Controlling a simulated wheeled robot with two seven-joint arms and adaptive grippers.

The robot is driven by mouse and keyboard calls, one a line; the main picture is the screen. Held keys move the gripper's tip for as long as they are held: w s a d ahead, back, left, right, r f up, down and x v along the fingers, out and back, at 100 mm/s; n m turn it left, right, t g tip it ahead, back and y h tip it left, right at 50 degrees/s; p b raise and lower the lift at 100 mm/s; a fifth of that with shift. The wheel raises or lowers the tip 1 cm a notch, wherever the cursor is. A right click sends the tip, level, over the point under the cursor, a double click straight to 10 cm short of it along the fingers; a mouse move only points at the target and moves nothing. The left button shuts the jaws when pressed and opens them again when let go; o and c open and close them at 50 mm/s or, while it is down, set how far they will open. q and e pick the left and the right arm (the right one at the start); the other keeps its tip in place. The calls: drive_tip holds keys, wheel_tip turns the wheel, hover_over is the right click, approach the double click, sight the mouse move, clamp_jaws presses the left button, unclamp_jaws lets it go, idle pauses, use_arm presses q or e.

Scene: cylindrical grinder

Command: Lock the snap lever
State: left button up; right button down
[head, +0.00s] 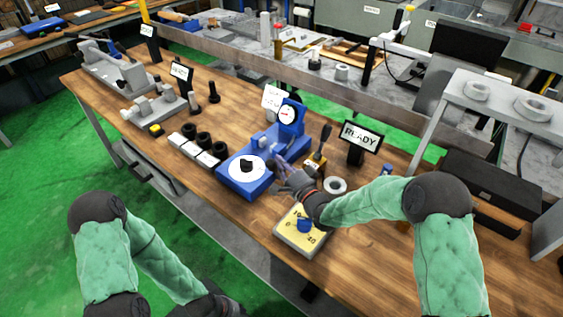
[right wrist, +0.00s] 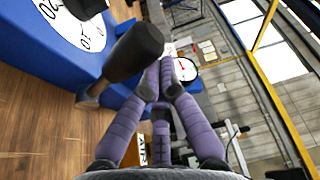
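A blue fixture (head: 240,183) with a white numbered dial and a round gauge (head: 288,114) stands on the wooden bench. In the right wrist view a lever with a thick black handle (right wrist: 135,52) rises from a metal joint at the blue base (right wrist: 35,45); I take it for the snap lever. My right gripper (head: 284,172) is at the fixture's right side and hides the lever in the head view. In the wrist view its purple fingers (right wrist: 160,75) are drawn together beside the handle; contact is unclear. My left gripper (head: 215,304) is low, partly cut off, away from the bench.
A small black-handled lever (head: 324,137) on a yellow block and a READY sign (head: 359,137) stand right of the fixture. A yellow-topped box (head: 302,232) with a blue knob is in front. Black rings on white blocks (head: 203,152) stand to the left.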

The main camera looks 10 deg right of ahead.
drive_tip(key=shift+s, duration=0.1)
drive_tip(key=v, duration=1.1)
drive_tip(key=shift+s+d+f, duration=0.1)
drive_tip(key=shift+s+d, duration=0.1)
drive_tip(key=shift+s, duration=0.15)
